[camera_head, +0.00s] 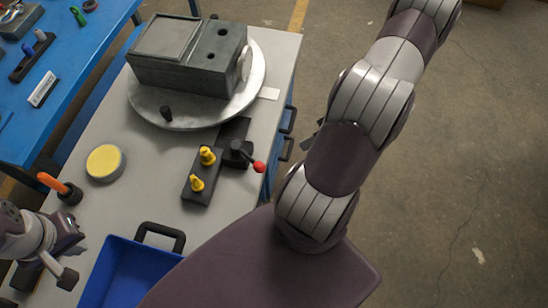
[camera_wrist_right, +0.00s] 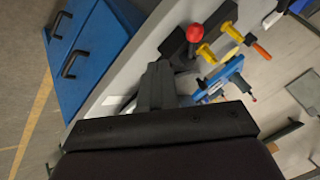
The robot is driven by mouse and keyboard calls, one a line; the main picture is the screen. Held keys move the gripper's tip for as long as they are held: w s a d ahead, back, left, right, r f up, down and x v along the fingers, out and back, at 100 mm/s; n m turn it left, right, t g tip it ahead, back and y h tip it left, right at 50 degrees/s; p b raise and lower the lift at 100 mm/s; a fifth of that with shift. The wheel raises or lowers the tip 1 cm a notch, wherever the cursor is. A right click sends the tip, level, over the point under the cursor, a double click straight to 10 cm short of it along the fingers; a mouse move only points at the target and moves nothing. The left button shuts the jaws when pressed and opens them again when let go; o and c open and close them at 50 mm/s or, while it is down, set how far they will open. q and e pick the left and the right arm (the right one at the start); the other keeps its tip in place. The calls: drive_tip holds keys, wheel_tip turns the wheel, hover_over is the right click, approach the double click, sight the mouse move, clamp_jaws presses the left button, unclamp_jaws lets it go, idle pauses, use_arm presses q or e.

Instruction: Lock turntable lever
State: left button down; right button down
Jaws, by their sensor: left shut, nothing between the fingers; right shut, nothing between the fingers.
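The turntable (camera_head: 190,118) is a round grey plate on the table, with a grey block-shaped housing (camera_head: 190,60) on it. The lever (camera_head: 238,151) is black with a red knob (camera_head: 258,166) and sits at the turntable's front edge, its knob pointing right. In the right wrist view the red knob (camera_wrist_right: 195,33) lies beyond my right gripper (camera_wrist_right: 157,70), whose dark fingers are shut and empty. I cannot tell the exact gap between them. In the head view my right arm hides most of that gripper. My left gripper (camera_head: 66,262) is shut and empty at the lower left, away from the lever.
A black block with two yellow pegs (camera_head: 197,184) stands beside the lever. A yellow-topped disc (camera_head: 104,162), an orange-handled tool (camera_head: 52,182) and a blue bin (camera_head: 115,272) are on the left part. Blue drawers with black handles (camera_wrist_right: 62,24) are below the table's right edge.

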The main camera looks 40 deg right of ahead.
sight(248, 157)
drive_tip(key=w+a+f, duration=0.5)
drive_tip(key=a+f, duration=0.2)
drive_tip(key=a, duration=0.1)
drive_tip(key=shift+a, duration=0.2)
idle(0.3)
idle(0.4)
